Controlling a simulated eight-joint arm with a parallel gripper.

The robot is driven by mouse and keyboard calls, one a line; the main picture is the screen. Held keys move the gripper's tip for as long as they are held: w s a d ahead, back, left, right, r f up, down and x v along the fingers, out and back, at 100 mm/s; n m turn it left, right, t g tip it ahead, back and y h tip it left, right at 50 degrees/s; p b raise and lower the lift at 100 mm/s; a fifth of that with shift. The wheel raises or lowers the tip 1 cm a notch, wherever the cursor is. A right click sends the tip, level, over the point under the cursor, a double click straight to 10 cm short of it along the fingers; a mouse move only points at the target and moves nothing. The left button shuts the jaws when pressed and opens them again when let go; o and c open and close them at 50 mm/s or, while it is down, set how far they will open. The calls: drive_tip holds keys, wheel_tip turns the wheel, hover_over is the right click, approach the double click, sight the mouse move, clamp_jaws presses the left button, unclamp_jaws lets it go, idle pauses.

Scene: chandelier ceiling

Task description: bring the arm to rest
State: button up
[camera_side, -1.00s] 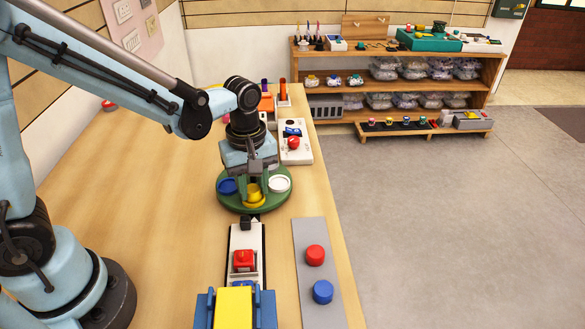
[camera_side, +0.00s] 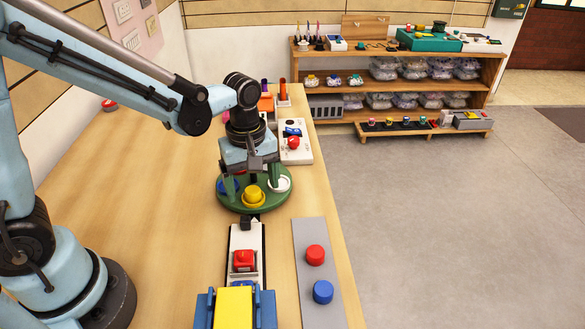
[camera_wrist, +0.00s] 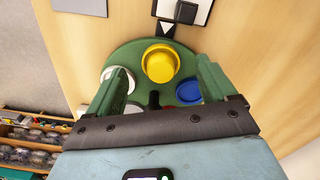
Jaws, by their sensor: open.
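My gripper (camera_side: 252,177) is above the round green turntable (camera_side: 233,204), its green fingers spread wide. In the wrist view my gripper (camera_wrist: 160,85) is open, one finger to each side of a yellow cup-like piece (camera_wrist: 160,63), with nothing held between them. The yellow piece (camera_side: 254,196) stands on the turntable's near part, apart from the fingers. A white ring-shaped dish (camera_side: 280,184) and a blue dish (camera_side: 228,186) are on the turntable, each partly hidden by a finger.
A white track (camera_side: 246,243) with a red block (camera_side: 244,261) runs toward the blue and yellow device (camera_side: 236,306). A grey strip (camera_side: 309,277) holds a red knob (camera_side: 315,254) and a blue knob (camera_side: 323,291). A white control box (camera_side: 296,151) stands behind.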

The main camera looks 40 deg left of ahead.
drive_tip(key=shift+r, duration=3.5)
drive_tip(key=shift+s, duration=0.1)
drive_tip(key=shift+s+a+r+m, duration=0.15)
drive_tip(key=shift+a+r+m, duration=0.05)
drive_tip(key=shift+m, duration=0.2)
drive_tip(key=s+a+r+m+t, duration=0.1)
drive_tip(key=s+a+m+t, duration=0.3)
drive_tip(key=m+t, duration=0.3)
drive_tip(key=s+m, duration=0.1)
drive_tip(key=m, duration=0.4)
drive_tip(key=shift+r, duration=0.4)
drive_tip(key=shift+s, duration=0.1)
